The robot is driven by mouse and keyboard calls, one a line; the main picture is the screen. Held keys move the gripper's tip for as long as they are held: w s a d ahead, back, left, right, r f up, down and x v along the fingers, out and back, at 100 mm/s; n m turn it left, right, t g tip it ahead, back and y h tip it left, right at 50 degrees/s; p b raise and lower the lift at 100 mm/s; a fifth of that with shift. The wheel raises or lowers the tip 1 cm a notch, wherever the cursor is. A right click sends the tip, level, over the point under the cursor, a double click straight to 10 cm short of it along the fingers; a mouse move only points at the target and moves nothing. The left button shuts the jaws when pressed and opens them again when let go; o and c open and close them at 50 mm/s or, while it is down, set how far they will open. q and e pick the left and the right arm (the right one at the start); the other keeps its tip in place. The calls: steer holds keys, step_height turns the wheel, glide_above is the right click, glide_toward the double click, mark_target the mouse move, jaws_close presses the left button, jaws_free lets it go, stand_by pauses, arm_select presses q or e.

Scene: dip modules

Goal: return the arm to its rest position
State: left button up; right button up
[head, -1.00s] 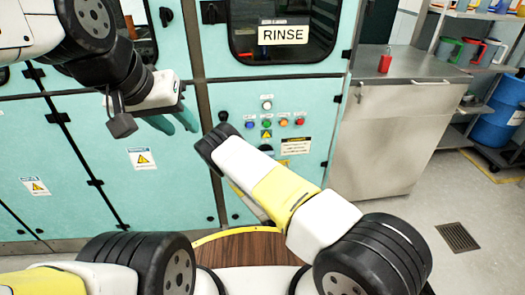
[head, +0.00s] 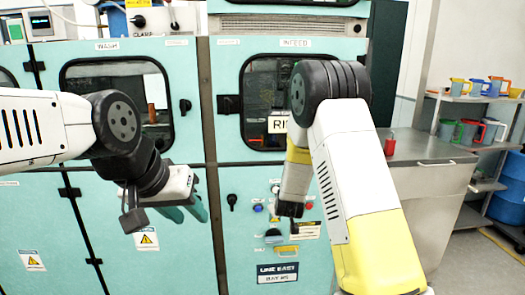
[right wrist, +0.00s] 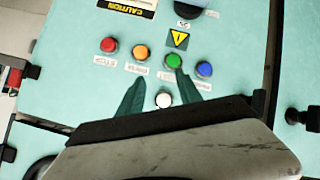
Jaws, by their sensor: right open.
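My left gripper (head: 186,210) hangs at the left in the head view, in front of the teal cabinet (head: 90,215). Its two green fingers show a small gap and hold nothing. My right arm stands raised in the head view, with its elbow high and its forearm bent down towards the button panel. My right gripper (right wrist: 160,76) is open and empty in the right wrist view. Its green fingers point at the panel, with the white button (right wrist: 164,99) between them and the green button (right wrist: 173,61) near the right fingertip. I cannot tell whether they touch the panel.
A steel counter (head: 425,150) at the right holds a red object (head: 390,143). Shelves behind it carry coloured jugs (head: 458,87), and a blue barrel (head: 508,195) stands at the far right. Dark-windowed doors (head: 115,85) and handles line the cabinet. Some floor shows at lower right.

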steer(key=s+d+r+m+g+y, duration=0.3)
steer(key=s+r, duration=1.3)
steer(key=r, duration=0.2)
steer(key=s+d+r+m+g, duration=0.1)
steer(key=s+d+r, duration=0.1)
steer(key=s, duration=0.8)
steer(key=s+d+r+m+g, duration=0.1)
steer(key=s+r, duration=0.1)
steer(key=s, duration=0.9)
steer(key=shift+d+r+h, duration=0.15)
steer(key=shift+d+h, duration=0.15)
steer(key=shift+d, duration=0.1)
steer(key=shift+c, duration=0.4)
